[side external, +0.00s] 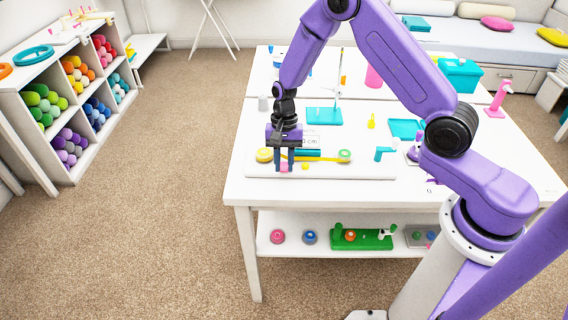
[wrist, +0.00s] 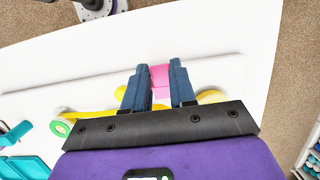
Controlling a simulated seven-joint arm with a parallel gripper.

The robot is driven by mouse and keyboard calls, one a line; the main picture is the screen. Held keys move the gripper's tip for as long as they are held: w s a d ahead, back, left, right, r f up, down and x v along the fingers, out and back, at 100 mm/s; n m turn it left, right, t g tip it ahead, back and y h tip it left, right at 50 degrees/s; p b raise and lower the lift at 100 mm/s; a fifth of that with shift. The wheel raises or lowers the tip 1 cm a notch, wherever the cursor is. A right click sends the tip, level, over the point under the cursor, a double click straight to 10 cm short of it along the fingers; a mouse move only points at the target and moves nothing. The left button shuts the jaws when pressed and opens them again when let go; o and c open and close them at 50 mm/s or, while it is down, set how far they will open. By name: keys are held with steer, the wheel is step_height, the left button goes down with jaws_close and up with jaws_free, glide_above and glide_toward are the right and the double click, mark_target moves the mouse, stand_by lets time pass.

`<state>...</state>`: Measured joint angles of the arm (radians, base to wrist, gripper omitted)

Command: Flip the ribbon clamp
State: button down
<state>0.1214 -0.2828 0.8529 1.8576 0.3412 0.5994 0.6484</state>
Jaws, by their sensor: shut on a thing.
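My gripper (side external: 284,168) points down over the front left of the white table and is shut on a small pink block, which looks like the ribbon clamp (wrist: 160,76). A yellow ribbon (side external: 318,158) runs between a yellow roll (side external: 264,155) at the left and a yellow-green roll (side external: 344,156) at the right. The ribbon passes close behind the fingers. I cannot tell whether the block touches the ribbon or the board.
A white board (side external: 360,170) lies under the ribbon along the table's (side external: 237,190) front edge. A teal cylinder (side external: 307,152) lies behind the ribbon, and a teal tool (side external: 383,153) stands right of it. A teal stand (side external: 325,115) is further back. The table's front left corner is clear.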

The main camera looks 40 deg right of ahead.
steer(key=shift+w+d+r+g+y, duration=0.1)
steer(key=shift+w+d+g+y, duration=0.05)
steer(key=shift+g+y, duration=0.3)
steer(key=shift+w+d+g+y, duration=0.1)
steer(key=shift+d+g+y, duration=0.05)
steer(key=shift+g+y, duration=0.3)
steer(key=c, duration=0.9)
jaws_free()
steer(key=v, duration=1.7)
steer(key=shift+r, duration=0.3)
